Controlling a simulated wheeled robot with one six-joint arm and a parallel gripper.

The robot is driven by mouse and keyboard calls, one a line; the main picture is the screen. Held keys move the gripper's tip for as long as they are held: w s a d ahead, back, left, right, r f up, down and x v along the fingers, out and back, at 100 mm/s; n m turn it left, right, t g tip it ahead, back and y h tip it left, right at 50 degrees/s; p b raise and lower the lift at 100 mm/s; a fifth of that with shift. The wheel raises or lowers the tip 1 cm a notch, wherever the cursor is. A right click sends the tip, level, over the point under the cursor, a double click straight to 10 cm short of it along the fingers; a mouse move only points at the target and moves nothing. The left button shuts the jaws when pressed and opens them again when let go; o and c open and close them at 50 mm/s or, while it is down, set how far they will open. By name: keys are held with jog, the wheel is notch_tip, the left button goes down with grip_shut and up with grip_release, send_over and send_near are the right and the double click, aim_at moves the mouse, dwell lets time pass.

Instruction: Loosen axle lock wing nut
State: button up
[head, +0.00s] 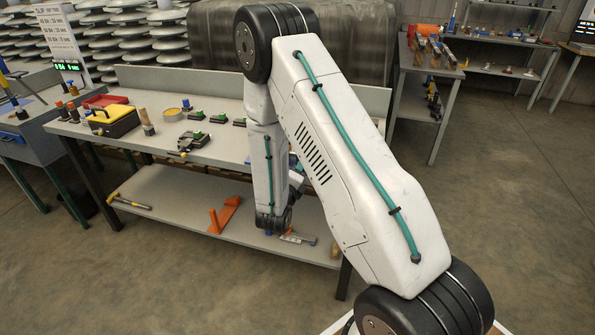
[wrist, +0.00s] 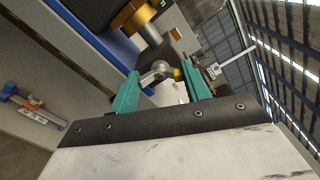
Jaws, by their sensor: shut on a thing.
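In the wrist view, my gripper (wrist: 158,74) has its two teal fingers around a small grey metal piece, which looks like the wing nut (wrist: 156,70). The gripper is shut on it. A shiny metal shaft (wrist: 151,34) with an orange-gold part (wrist: 136,16) is just beyond it. A white rounded part shows between the fingers. The axle lock itself cannot be made out clearly. In the head view, my own arm hides the gripper and the wing nut at the bench's right end.
The workbench (head: 215,152) holds a yellow-black case (head: 113,120), a brush (head: 147,124) and several dark blocks with green tops. Its lower shelf (head: 170,205) carries an orange bracket (head: 224,215) and a hammer (head: 130,203). Floor to the right is clear, before another table (head: 430,62).

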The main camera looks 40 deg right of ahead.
jog(key=n, duration=0.5)
jog(key=shift+n, duration=0.4)
dwell(0.3)
jog(key=o, duration=1)
jog(key=shift+w+a+f, duration=0.1)
jog(key=v, duration=0.8)
